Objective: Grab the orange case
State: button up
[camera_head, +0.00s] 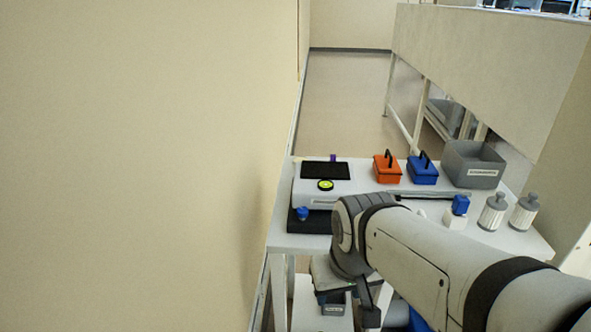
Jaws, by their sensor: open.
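The orange case (387,168) is a small box with a black handle on top. It stands upright near the back edge of the white table (284,241), just left of a similar blue case (422,170). My arm (430,258) reaches in from the lower right and bends downward in front of the table. The jaws of my gripper cannot be made out. Nothing covers the orange case, and my visible arm links are apart from it.
A grey open bin (473,164) stands right of the blue case. Two white-and-grey bottles (493,211) (524,211) and a blue-capped container (458,212) stand at the right front. A white device with a black panel (325,170) is at the left. A wall (140,160) borders the left.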

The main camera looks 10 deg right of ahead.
aim_at(387, 169)
jog(key=k, duration=1.25)
jog(key=z, duration=0.6)
jog(key=i, duration=1.9)
jog(key=z, duration=0.3)
